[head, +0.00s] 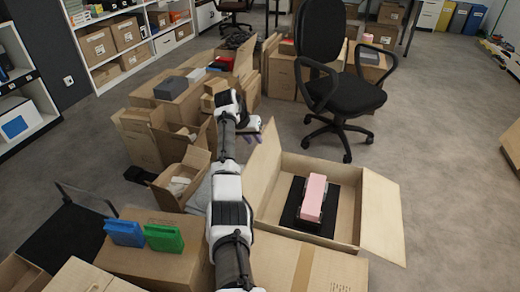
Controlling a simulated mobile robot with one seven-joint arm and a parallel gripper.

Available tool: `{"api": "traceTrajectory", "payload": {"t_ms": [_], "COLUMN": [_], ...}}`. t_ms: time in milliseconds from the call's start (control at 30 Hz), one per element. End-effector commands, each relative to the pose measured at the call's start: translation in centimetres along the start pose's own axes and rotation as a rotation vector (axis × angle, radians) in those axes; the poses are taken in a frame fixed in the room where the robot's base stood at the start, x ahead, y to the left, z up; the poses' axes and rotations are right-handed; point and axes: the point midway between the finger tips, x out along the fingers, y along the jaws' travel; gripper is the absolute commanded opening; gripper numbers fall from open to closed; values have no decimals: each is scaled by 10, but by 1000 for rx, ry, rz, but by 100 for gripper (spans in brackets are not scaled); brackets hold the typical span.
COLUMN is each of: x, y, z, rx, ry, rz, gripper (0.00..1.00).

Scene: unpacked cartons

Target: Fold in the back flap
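An open cardboard carton (345,176) stands right of my arm. Inside it a pink object (313,198) lies on a black base. Its left flap (262,165) stands up and leans outward; its right flap (383,218) is spread outward. I see no raised flap along its back edge; whether one is folded down behind is hidden. My gripper (257,137) is above and beyond the top of the left flap, apart from the pink object. The fingers are small and partly hidden by the wrist, so their opening is unclear.
A closed carton (305,268) stands in front of the open one. An office chair (345,95) stands behind the open carton.

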Motion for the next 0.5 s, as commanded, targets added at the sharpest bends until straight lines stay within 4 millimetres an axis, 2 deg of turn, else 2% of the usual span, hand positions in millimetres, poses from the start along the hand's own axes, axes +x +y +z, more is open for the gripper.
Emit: {"api": "traceTrajectory", "payload": {"t_ms": [33,200,333,500], "x": [12,46,62,71], "y": [0,0,0,0], "z": [1,0,0,-1], "rx": [-1,0,0,0], "ry": [-3,-2,1,3], "rz": [1,0,0,0], "gripper": [26,26,26,26]}}
